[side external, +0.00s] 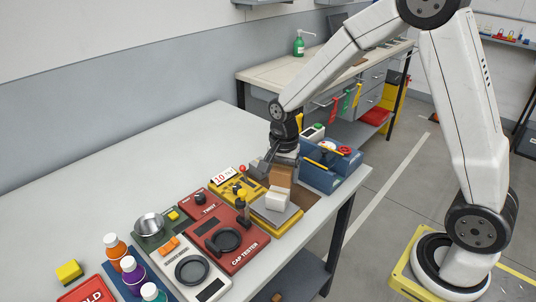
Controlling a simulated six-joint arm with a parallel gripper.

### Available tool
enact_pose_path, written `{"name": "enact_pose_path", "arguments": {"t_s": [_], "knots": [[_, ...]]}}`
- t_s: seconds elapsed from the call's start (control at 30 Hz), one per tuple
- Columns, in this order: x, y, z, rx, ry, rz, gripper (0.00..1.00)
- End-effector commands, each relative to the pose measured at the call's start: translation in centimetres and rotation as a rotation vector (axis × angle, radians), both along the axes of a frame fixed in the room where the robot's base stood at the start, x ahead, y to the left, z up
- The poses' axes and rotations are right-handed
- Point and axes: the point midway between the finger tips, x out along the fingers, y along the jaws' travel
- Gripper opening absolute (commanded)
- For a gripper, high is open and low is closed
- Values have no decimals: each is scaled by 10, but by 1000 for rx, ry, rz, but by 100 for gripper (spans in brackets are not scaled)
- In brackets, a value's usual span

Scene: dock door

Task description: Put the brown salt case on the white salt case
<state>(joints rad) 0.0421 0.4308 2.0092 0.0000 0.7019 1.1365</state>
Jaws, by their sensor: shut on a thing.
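The brown salt case (281,177) is at my gripper (277,168), near the right edge of the white table. My gripper points down and is shut on the brown case, covering its upper part. The white salt case (277,200) sits just in front of and below the brown case in the side view, on a grey plate with a yellow edge (288,219). The two cases overlap in the picture. I cannot tell whether they touch.
A blue box with a red knob (331,162) stands close to the right of my gripper. A red cap tester (226,239), a scale (191,272), a metal bowl (149,225) and several bottles (116,249) stand to the left. The table's far left is clear.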

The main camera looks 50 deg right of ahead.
Motion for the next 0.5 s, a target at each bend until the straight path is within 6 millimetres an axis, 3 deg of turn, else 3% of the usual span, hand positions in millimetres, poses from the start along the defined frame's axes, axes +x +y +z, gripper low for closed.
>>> {"name": "enact_pose_path", "arguments": {"t_s": [0.5], "knots": [[11,0,-13,0,-1,0,14]]}}
